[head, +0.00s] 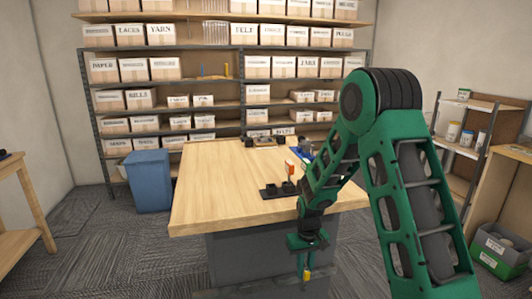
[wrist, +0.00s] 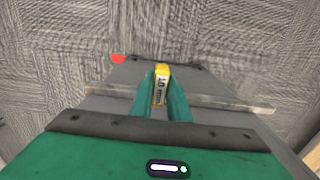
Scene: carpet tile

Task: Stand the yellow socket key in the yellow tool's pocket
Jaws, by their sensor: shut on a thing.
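My gripper (head: 306,268) hangs low in front of the workbench, below the level of its top. It is shut on the yellow socket key (head: 307,274), which points downward. In the wrist view, the key (wrist: 161,88) sits between the two green fingers and bears a "10 mm" label. A black holder (head: 277,190) stands on the near right part of the bench top, with an orange-topped tool (head: 290,167) upright at it. The holder's pockets are too small to tell apart, and I cannot tell which is the yellow tool's.
The wooden bench top (head: 215,190) is mostly clear on its left. Several small items, one of them blue (head: 303,148), lie at its back. A blue bin (head: 150,181) stands left of the bench. Shelves of boxes line the back wall. A green crate (head: 500,251) is at right.

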